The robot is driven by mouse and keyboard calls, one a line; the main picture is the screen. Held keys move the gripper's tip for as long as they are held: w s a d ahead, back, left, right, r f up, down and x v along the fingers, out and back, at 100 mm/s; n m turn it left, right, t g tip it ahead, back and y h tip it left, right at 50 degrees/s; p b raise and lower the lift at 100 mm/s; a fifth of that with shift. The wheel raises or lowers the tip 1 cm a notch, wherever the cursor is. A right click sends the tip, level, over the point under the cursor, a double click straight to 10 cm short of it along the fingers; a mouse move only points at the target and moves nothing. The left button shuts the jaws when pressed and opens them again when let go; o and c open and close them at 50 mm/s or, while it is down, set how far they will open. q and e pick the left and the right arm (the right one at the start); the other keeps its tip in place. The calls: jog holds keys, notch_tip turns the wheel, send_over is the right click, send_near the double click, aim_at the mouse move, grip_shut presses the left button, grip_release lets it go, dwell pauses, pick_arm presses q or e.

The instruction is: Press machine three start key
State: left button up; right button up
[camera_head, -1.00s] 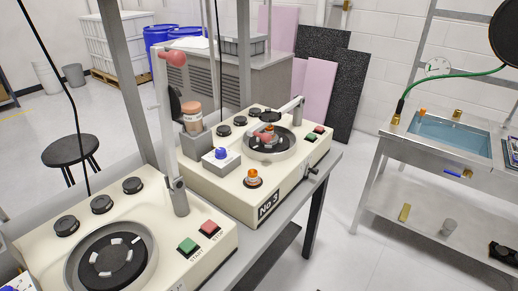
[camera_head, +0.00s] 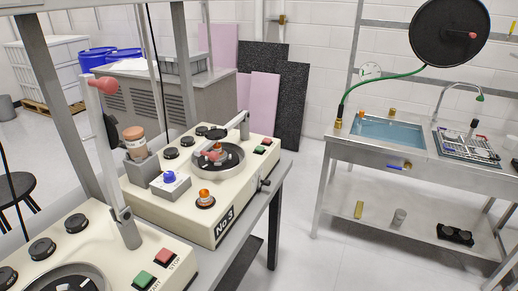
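Machine three (camera_head: 180,208) is a cream polishing machine with a "No 3" label (camera_head: 225,226) on its front corner. It stands on a bench left of the middle of the head view. At its far right corner are a small green key (camera_head: 260,150) and a red key (camera_head: 267,141) side by side. Their lettering is too small to read; the green one looks like the start key. A round dish with an arm over it sits in the machine's top. Neither of my grippers shows in the view.
A second cream machine (camera_head: 185,279) at lower left has a green START key (camera_head: 143,280) and a red STOP key (camera_head: 166,257). A steel sink table (camera_head: 340,150) stands right, with clear floor between.

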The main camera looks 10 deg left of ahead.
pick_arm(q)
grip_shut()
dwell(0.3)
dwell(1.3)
